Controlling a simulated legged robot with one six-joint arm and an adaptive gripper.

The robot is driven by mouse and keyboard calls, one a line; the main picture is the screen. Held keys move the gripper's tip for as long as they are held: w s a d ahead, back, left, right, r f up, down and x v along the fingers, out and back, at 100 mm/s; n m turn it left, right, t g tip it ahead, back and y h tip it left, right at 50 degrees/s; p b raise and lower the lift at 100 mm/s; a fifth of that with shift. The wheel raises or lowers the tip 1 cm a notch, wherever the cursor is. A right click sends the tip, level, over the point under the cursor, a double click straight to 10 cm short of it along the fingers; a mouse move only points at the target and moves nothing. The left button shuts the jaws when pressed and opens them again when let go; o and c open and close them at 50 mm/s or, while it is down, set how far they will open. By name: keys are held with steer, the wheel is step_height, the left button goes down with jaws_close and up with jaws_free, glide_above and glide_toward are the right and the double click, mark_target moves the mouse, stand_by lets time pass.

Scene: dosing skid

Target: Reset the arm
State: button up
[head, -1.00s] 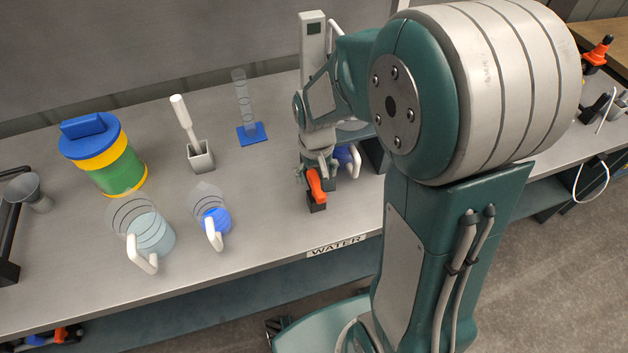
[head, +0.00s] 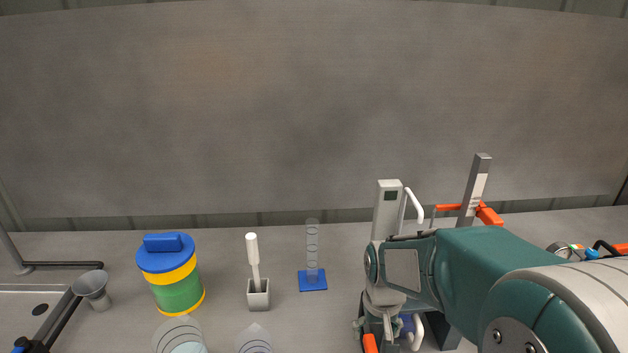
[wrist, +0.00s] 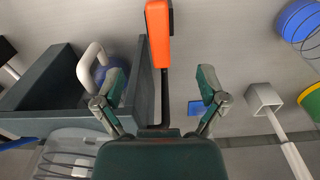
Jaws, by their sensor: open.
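My arm (head: 470,275) reaches in from the right of the head view, over the bench, with its forearm running left. My gripper (wrist: 162,75) is open and empty, its two fingers spread apart in the wrist view. An orange handle (wrist: 158,38) on a dark bar lies beyond and between the fingertips. It also shows at the bottom of the head view (head: 370,343), just below the wrist. The fingers look apart from it. My wrist hides part of the fingers in the head view.
A dark open-topped box (wrist: 62,75) holding a white-handled jug (wrist: 98,65) is close beside the gripper. A blue-lidded canister (head: 170,262), a brush in a square holder (head: 258,290) and a cylinder on a blue base (head: 313,280) stand to the left. The wall is clear.

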steer(key=s+r+t, duration=0.5)
steer(key=s+r, duration=0.9)
